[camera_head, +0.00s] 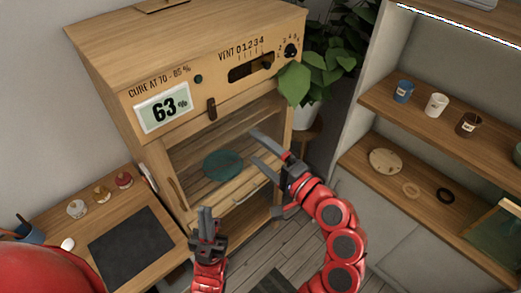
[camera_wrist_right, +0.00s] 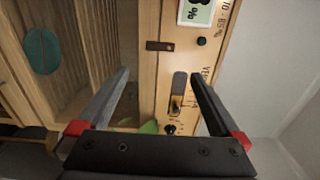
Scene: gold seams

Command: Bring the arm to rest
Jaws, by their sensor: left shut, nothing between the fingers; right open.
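My right gripper (camera_head: 262,153) is open and empty, in front of the open lower chamber of a wooden curing cabinet (camera_head: 120,50). In the right wrist view the right gripper's fingers (camera_wrist_right: 160,100) are spread, with the cabinet's control panel between and beyond them. My left gripper (camera_head: 205,220) points up in front of the cabinet's lower left part, shut and empty. My red right arm (camera_head: 335,225) comes up from the bottom of the head view. A teal round piece (camera_head: 223,165) lies on the slatted shelf inside the cabinet; it also shows in the right wrist view (camera_wrist_right: 43,51).
The cabinet display (camera_head: 163,107) reads 63%. A side bench at left holds a dark mat (camera_head: 132,246) and several small jars. Wall shelves (camera_head: 440,115) at right hold cups and rings. Floor shows between the bench and shelves.

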